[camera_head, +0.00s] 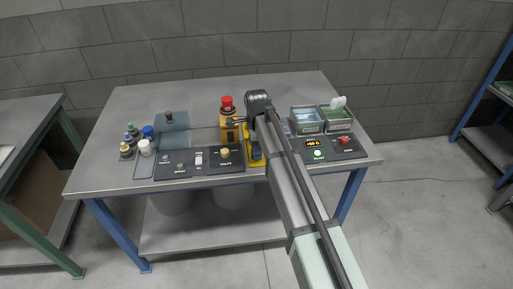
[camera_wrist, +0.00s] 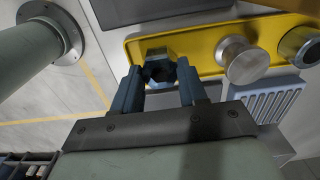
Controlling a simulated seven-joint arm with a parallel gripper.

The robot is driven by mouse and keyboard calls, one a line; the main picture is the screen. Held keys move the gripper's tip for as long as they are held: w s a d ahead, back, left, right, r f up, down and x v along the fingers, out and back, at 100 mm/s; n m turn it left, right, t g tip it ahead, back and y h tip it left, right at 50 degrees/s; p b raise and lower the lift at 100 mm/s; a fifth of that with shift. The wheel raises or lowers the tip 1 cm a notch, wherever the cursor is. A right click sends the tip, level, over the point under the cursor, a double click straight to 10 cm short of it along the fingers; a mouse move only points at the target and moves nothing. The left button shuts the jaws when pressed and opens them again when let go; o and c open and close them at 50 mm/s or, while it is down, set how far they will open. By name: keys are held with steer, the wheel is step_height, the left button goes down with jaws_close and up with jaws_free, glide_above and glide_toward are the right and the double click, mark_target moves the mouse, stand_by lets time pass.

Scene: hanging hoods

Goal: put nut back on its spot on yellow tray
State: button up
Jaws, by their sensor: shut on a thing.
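The nut (camera_wrist: 158,66), a dark blue-grey hexagonal piece with a dark hole, sits between the fingertips of my gripper (camera_wrist: 160,84) in the wrist view. My gripper is shut on it. The nut overlaps the left end of the yellow tray (camera_wrist: 205,47); I cannot tell whether it touches the tray. In the head view the yellow tray (camera_head: 254,158) shows as a narrow strip beside my arm, which hides much of it. The nut cannot be made out there.
On the tray stand a silver round-headed piece (camera_wrist: 243,60) and a metal ring-like piece (camera_wrist: 300,46), right of the nut. A yellow box with a red button (camera_head: 227,103) stands close left. Bins (camera_head: 306,120) stand right.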

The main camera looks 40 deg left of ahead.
steer(key=shift+f, duration=0.4)
steer(key=o, duration=1.3)
